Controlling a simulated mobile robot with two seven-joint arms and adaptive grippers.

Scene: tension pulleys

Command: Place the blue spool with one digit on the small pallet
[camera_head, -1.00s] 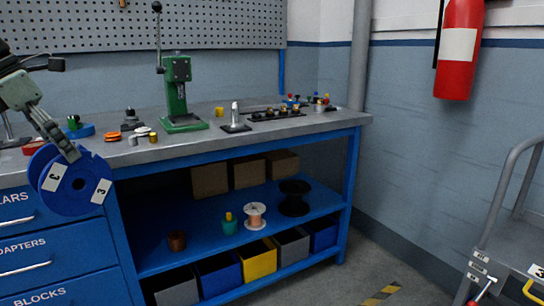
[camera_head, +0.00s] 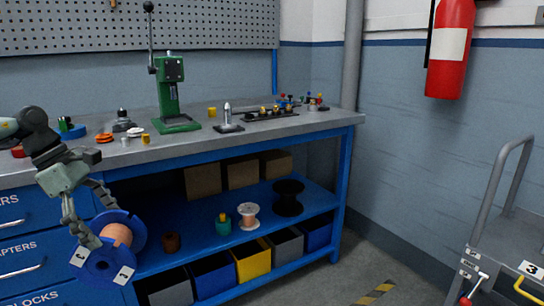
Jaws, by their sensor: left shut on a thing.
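The blue spool (camera_head: 103,268) is at the lower left, in front of the workbench drawers. It has blue flanges, a copper-coloured winding between them and white labels with a digit on one flange. The labels are too small to read surely now. My left gripper (camera_head: 92,226) comes in from the left and is shut on the spool's rim, holding it tilted in the air. My right gripper is not in view. I cannot make out a small pallet in this view.
The blue workbench (camera_head: 258,143) carries a green press (camera_head: 170,95) and small parts. A grey cart (camera_head: 500,235) stands right. Open floor (camera_head: 385,262) lies between.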

